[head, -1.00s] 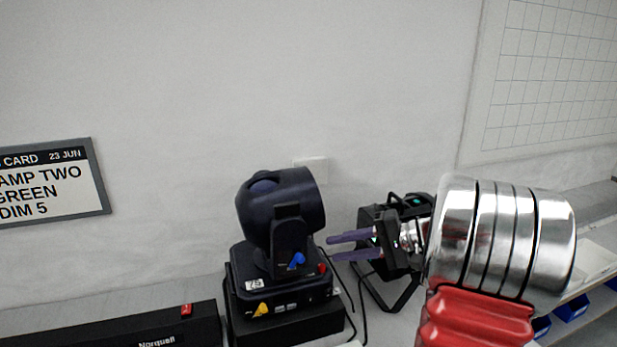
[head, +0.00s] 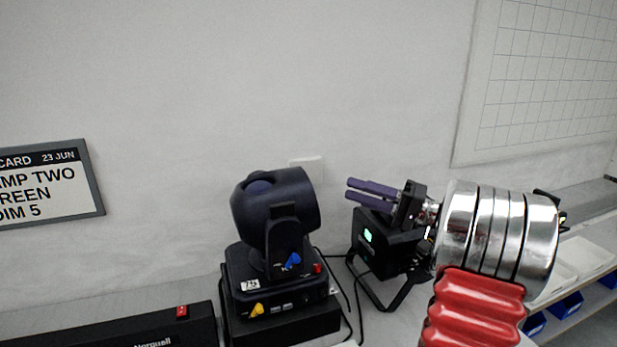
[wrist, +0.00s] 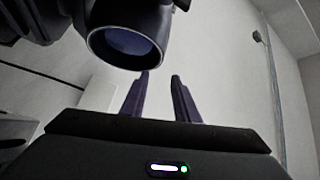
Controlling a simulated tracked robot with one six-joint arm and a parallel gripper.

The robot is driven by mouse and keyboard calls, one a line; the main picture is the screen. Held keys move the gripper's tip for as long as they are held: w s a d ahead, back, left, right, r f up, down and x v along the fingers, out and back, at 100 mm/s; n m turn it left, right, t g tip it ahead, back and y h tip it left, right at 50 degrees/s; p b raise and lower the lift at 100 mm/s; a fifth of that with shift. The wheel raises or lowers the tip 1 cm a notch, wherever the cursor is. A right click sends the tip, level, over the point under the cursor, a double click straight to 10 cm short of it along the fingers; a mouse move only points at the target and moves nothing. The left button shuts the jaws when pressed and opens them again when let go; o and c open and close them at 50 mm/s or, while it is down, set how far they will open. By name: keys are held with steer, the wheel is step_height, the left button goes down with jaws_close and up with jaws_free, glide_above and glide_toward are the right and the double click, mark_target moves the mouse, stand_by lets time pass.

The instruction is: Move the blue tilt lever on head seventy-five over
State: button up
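The moving head (head: 275,225) labelled 75 stands on the bench in the middle of the head view. Its blue tilt lever (head: 293,261) sits low on the yoke's front face. A yellow lever (head: 257,309) and a red one (head: 317,268) are on its base. My gripper (head: 362,191) is up to the right of the lamp head, apart from it, with a gap between its purple fingers. In the wrist view my gripper's fingers (wrist: 161,82) are parted with nothing between them. The lamp's lens end (wrist: 128,42) is close by there; the blue lever is not visible.
A black fixture (head: 388,245) with a green display stands on a bracket right of the moving head, below my gripper. A long black unit (head: 150,330) with a red switch (head: 182,311) lies at front left. Loose cables run between the fixtures. Blue bins (head: 567,306) are at far right.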

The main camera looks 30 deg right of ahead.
mark_target(306, 175)
steer(key=x, duration=1.3)
steer(key=shift+c, duration=0.4)
jaws_close()
